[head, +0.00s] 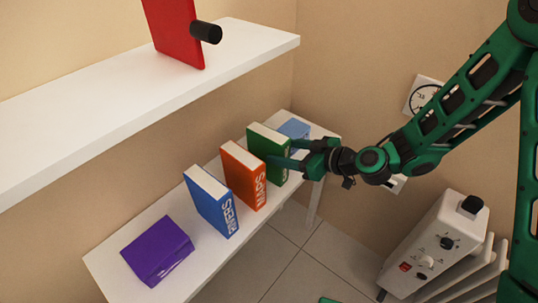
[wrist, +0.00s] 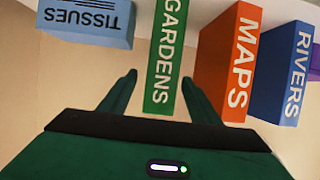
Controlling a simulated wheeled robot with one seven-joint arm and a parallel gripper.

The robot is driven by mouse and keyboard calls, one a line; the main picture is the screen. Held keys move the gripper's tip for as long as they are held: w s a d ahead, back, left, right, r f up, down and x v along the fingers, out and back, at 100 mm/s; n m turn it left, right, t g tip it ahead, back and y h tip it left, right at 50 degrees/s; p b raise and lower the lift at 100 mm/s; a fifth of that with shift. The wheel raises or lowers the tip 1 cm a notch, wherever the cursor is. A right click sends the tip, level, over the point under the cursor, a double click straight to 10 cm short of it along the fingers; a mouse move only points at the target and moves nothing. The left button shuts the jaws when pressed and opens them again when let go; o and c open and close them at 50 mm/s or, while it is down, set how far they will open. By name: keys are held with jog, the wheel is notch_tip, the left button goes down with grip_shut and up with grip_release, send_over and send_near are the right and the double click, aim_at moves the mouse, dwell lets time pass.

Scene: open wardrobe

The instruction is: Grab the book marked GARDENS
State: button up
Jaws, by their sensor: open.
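The green book marked GARDENS (wrist: 164,62) stands upright in the wrist view, its spine facing me. In the head view the same green book (head: 262,142) stands on the lower shelf, partly hidden by my gripper. My gripper (wrist: 160,88) is open, with one finger to the left of the book's lower end and the other to its right, close to the MAPS book. In the head view my gripper (head: 292,160) is at the book's front. Whether the fingers touch the book cannot be told.
The orange MAPS book (wrist: 229,65) stands right of GARDENS, then the blue RIVERS book (wrist: 285,75). A blue TISSUES box (wrist: 90,22) is on the left. A purple book (head: 157,250) lies on the lower shelf (head: 113,268). An upper shelf (head: 110,98) holds a red object (head: 172,32).

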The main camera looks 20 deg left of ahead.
aim_at(268, 148)
jog(key=shift+x, duration=3.25)
jog(key=shift+c, duration=0.6)
jog(key=c, duration=1)
grip_shut()
jog(key=shift+r, duration=0.1)
